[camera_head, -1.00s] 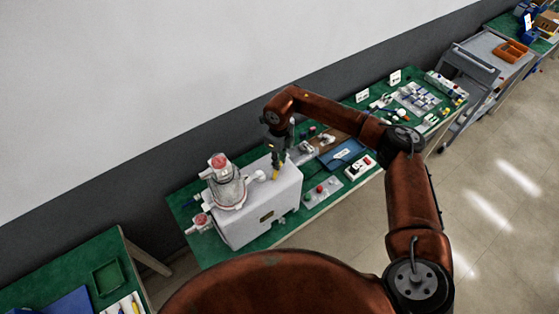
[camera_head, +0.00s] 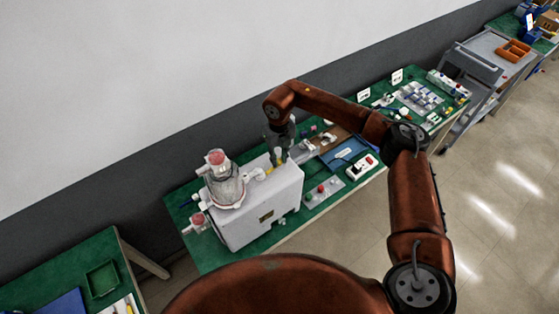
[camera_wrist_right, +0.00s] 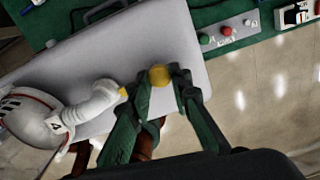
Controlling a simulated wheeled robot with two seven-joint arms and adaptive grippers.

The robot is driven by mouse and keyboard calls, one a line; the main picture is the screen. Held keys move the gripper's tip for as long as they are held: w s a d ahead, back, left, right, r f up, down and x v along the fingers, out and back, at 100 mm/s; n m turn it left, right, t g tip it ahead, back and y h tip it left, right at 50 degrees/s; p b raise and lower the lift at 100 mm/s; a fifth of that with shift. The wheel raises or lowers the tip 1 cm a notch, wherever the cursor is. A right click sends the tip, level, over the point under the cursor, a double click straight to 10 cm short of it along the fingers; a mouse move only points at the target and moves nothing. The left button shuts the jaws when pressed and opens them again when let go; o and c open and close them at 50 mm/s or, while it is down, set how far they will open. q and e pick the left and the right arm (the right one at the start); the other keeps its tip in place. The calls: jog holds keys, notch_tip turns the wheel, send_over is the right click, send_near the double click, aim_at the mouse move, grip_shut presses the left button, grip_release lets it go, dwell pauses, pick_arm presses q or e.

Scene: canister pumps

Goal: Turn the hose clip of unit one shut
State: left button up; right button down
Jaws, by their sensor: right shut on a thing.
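The pump unit, a white box (camera_head: 265,212), stands on the green bench with a clear canister (camera_head: 225,185) with a pink-and-white cap on its left. In the right wrist view its grey top (camera_wrist_right: 150,50) fills the middle, with the white canister part (camera_wrist_right: 30,118) at left. A white hose elbow (camera_wrist_right: 92,105) ends at a small yellow piece. My right gripper (camera_wrist_right: 162,82) points down at the top and is shut on a round yellow knob (camera_wrist_right: 159,75), probably the hose clip. In the head view the gripper (camera_head: 277,162) partly hides it. My left gripper is not in view.
A smaller canister (camera_head: 195,223) sits left of the box. A panel with red and green buttons (camera_head: 323,193) lies to its right, with a blue tray (camera_head: 343,155) and small parts beyond. A wall runs behind the bench.

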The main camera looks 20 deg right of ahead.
aim_at(279, 161)
jog(key=shift+m+b, duration=0.35)
jog(key=shift+m, duration=0.45)
jog(key=c, duration=1.8)
grip_release()
jog(key=shift+o, duration=0.2)
jog(key=shift+r, duration=0.1)
notch_tip(279, 161, up, 12)
